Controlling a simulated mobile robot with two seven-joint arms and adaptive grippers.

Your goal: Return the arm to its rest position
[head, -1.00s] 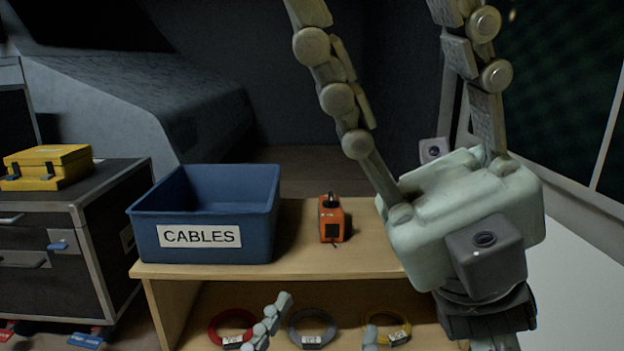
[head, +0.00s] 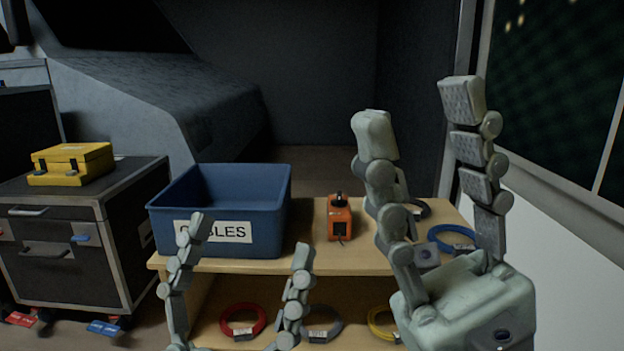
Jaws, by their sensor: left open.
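My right gripper (head: 418,112) stands at the right with its two fingers pointing up and spread wide, with nothing between them. Its pale palm is in front of the bench's right end. My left gripper (head: 250,240) reaches up from the bottom edge in front of the bench. Its two fingers are spread apart and empty, and its palm is out of view. The left finger covers part of the label on the blue CABLES bin (head: 275,220); I cannot see either gripper touching anything.
The wooden bench (head: 365,264) carries the bin, an orange device (head: 340,222), a blue cable coil (head: 437,231) and a dark coil. Red (head: 227,323), grey (head: 331,331) and yellow (head: 374,318) coils lie on the lower shelf. A yellow case (head: 75,178) sits on a black case at left.

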